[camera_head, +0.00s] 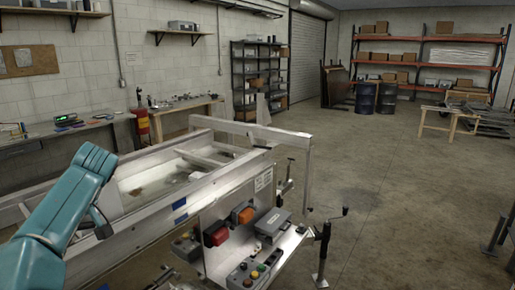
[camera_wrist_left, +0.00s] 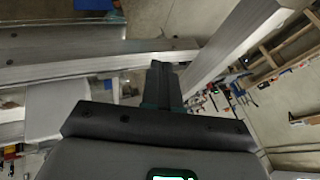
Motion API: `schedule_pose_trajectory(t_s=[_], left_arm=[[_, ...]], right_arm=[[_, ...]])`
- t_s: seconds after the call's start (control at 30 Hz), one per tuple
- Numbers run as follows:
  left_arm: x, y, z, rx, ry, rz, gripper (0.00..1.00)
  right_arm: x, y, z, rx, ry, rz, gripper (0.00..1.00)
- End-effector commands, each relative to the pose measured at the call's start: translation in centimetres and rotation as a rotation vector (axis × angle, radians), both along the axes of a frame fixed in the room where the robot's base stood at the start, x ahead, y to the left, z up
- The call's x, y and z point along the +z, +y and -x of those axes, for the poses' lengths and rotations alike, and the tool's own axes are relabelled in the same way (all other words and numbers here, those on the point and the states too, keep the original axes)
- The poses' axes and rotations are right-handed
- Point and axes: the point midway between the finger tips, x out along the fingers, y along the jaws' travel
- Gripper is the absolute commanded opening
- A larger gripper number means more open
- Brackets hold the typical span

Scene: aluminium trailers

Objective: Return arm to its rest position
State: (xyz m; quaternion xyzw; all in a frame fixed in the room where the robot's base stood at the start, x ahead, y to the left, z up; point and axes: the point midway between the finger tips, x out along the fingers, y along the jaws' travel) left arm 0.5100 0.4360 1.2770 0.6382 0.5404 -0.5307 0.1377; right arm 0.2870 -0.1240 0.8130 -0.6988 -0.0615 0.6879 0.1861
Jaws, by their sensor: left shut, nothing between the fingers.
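My left arm, teal, comes in from the lower left in the head view and bends at an elbow over the near end of the aluminium trailer frame (camera_head: 240,180). Its lower part and gripper are mostly hidden behind the arm links there. In the left wrist view my left gripper (camera_wrist_left: 163,82) shows its dark fingers together, with nothing between them. A pale aluminium beam (camera_wrist_left: 90,65) crosses behind the fingers, and another beam (camera_wrist_left: 235,45) slants up to the right. My right arm and gripper are not in view.
A control box with buttons (camera_head: 250,272) and a grey box (camera_head: 273,222) sit on the trailer's front plate. A crank jack (camera_head: 322,250) stands right of it. A workbench (camera_head: 65,130) runs along the left wall. The concrete floor at right is largely clear.

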Motion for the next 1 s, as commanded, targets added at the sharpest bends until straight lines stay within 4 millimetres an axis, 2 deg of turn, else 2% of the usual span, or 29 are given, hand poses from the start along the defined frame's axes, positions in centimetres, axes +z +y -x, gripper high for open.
schedule_pose_trajectory(t_s=[0.03, 0.17, 0.37, 0.47, 0.57, 0.63, 0.73, 0.83, 0.9, 0.97, 1.0], left_arm=[[-1.5, -0.2, -0.8, -0.043, 0.017, 0.010, 0.00], [-4.6, -1.0, -2.7, -0.149, 0.040, 0.043, 0.00], [-10.2, -3.0, -5.0, -0.324, 0.074, 0.112, 0.00], [-13.9, -4.7, -6.0, -0.422, 0.091, 0.162, 0.00], [-18.4, -6.9, -6.6, -0.534, 0.108, 0.232, 0.00], [-22.4, -9.1, -6.6, -0.624, 0.116, 0.299, 0.00], [-29.2, -13.4, -5.5, -0.759, 0.117, 0.427, 0.00], [-35.7, -18.2, -2.9, -0.869, 0.097, 0.571, 0.00], [-39.8, -21.6, -0.1, -0.922, 0.072, 0.672, 0.00], [-42.9, -24.4, 2.9, -0.950, 0.043, 0.753, 0.00], [-44.8, -26.2, 5.1, -0.957, 0.022, 0.803, 0.00]], right_arm=[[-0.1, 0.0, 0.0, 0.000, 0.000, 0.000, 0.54], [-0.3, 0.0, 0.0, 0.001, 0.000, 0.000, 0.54], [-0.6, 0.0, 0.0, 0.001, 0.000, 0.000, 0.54], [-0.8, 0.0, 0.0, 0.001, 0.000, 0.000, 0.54], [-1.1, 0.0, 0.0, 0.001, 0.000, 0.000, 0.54], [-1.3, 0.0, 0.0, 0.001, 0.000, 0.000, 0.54], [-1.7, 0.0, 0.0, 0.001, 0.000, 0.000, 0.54], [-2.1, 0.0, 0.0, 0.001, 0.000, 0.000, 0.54], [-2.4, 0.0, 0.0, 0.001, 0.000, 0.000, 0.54], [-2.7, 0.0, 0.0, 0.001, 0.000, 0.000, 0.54], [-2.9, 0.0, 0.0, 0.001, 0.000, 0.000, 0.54]])
